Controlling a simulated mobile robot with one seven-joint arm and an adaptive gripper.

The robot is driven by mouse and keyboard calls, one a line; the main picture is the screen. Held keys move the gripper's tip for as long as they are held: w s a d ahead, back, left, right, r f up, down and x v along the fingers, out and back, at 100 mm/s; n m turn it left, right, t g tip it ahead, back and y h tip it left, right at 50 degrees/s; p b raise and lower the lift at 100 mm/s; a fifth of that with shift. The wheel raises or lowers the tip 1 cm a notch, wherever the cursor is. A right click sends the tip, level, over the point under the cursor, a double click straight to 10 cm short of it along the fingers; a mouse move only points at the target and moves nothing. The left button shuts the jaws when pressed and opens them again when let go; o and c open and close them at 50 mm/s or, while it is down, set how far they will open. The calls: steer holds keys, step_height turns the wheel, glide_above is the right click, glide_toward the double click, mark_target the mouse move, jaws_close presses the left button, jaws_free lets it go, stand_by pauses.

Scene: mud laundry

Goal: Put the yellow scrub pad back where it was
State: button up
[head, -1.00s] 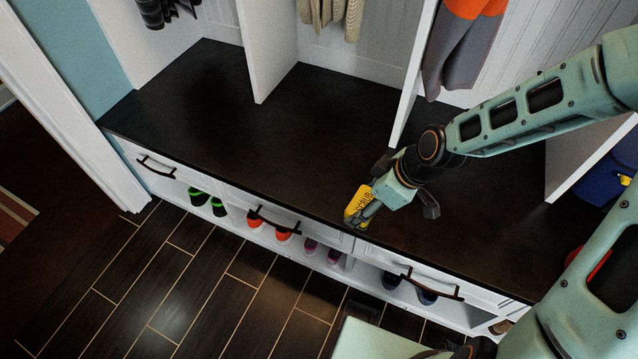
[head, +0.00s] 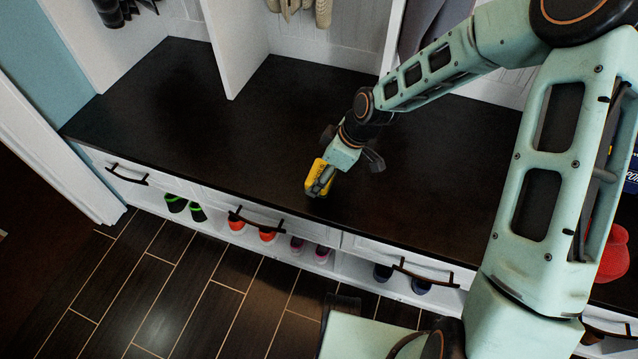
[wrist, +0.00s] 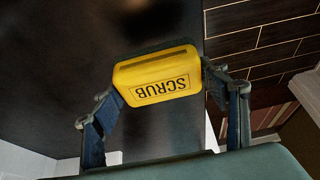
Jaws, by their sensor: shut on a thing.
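The yellow scrub pad (head: 318,178) is in my gripper (head: 322,183), over the dark bench top (head: 230,130) near its front edge. In the wrist view the pad (wrist: 158,72), marked SCRUB, sits between the two fingers of my gripper (wrist: 163,84), one on each side. A dark layer shows along its far side. I cannot tell whether the pad touches the bench top or is a little above it.
White dividers (head: 232,50) split the back of the bench. Clothes hang above, including a grey garment (head: 430,30). Drawers with dark handles (head: 256,223) and several shoes (head: 266,234) are below. A red object (head: 612,255) is at the right. The left bench top is clear.

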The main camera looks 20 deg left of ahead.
steer(key=shift+w+a+f, duration=0.35)
steer(key=shift+w+f, duration=0.2)
steer(key=shift+f, duration=0.25)
steer(key=shift+w+a+f+b, duration=0.15)
steer(key=shift+f+b, duration=0.5)
steer(key=shift+f, duration=1.05)
steer(key=shift+f, duration=0.1)
steer(key=o, duration=1.1)
steer(key=p+v, duration=0.4)
steer(key=v, duration=0.8)
